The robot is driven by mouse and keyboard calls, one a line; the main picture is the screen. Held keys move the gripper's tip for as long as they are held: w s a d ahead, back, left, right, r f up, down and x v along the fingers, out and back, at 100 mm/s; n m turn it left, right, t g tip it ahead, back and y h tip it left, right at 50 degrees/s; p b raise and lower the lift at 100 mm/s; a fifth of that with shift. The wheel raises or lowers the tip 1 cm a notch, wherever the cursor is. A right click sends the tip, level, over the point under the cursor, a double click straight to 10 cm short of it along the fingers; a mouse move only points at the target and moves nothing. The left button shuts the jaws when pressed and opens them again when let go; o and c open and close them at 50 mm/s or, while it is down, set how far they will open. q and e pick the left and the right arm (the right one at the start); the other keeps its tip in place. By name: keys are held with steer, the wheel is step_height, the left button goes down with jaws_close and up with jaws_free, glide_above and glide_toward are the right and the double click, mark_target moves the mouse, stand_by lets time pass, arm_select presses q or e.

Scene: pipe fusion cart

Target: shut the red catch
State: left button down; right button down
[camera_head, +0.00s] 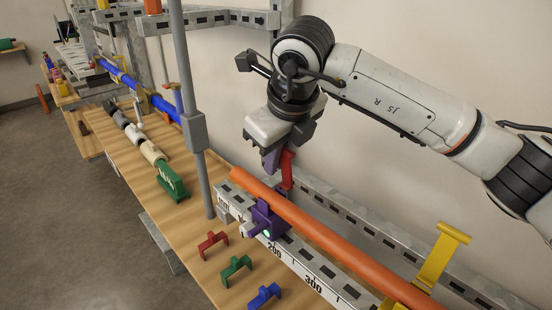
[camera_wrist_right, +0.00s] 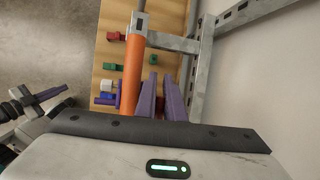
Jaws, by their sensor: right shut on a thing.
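The red catch (camera_head: 287,170) stands upright behind the orange pipe (camera_head: 335,238), close to the purple clamp block (camera_head: 266,220). My right gripper (camera_head: 273,158) reaches down from above with its purple fingers at the catch's upper part, shut on it. The fingers hide part of the catch. A green light shows on the clamp block.
A grey upright post (camera_head: 191,110) stands left of my right gripper. Red (camera_head: 212,243), green (camera_head: 237,267) and blue (camera_head: 264,295) brackets lie on the wooden bench (camera_head: 188,230). A yellow bracket (camera_head: 440,255) stands at the right. Grey slotted rails run along the pipe.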

steer(key=shift+w+a+r, duration=0.1)
steer(key=shift+r, duration=0.3)
steer(key=c, duration=1.8)
jaws_free()
steer(key=shift+c, duration=0.2)
steer(key=shift+f, duration=0.15)
steer(key=b+v, duration=0.1)
steer(key=v, duration=0.9)
steer(key=shift+s, duration=0.25)
